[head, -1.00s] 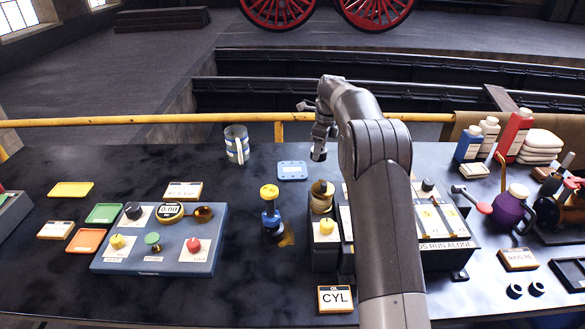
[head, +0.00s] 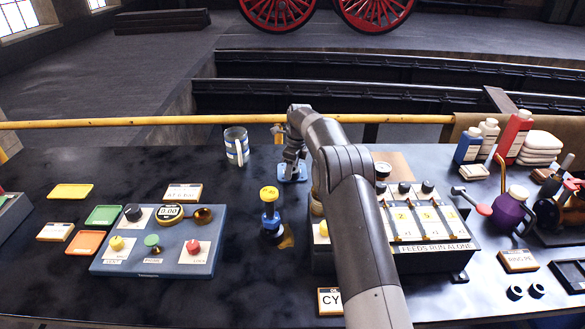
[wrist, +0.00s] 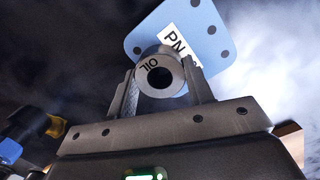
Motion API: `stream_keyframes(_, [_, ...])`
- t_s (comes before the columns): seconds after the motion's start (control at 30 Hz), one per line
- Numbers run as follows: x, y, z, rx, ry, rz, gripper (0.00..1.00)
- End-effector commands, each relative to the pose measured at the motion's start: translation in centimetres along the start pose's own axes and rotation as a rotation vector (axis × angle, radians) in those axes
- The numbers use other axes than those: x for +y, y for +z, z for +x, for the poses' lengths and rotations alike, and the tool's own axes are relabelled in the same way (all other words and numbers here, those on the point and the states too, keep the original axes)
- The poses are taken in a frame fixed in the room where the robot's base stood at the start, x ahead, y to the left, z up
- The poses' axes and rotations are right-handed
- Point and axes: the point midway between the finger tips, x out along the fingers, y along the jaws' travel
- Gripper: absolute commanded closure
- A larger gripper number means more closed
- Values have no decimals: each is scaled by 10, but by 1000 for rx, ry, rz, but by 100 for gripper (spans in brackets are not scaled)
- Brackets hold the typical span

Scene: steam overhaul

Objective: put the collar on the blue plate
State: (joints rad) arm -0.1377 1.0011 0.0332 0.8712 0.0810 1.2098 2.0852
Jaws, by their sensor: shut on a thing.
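My gripper (wrist: 162,88) is shut on a grey steel collar (wrist: 143,88) with a dark centre hole and the letters OIL on its face. One finger lies on each side of it. The light blue plate (wrist: 213,45), with dark dots and a white label starting PN, lies just beyond the collar in the wrist view. In the head view my gripper (head: 292,170) is over the blue plate (head: 302,178) at the back of the bench and hides part of it. I cannot tell whether the collar touches the plate.
The feeds box (head: 435,248) is to the right, partly behind my arm. A yellow rail (head: 150,119) runs behind the bench.

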Motion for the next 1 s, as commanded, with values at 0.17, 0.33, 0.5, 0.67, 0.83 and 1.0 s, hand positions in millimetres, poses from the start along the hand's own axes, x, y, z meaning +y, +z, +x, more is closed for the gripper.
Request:
stream_keyframes(0.17, [-1,0,-2,-2,-3,0,91])
stream_keyframes(0.33, [0,0,1,-1,-1,0,48])
stream_keyframes(0.5, [0,0,1,-1,-2,0,34])
stream_keyframes(0.67, [0,0,1,-1,-2,0,31])
stream_keyframes(0.83, [-1,0,-2,-1,-3,0,31])
stream_keyframes(1.0, [-1,1,-25,-2,-6,0,31])
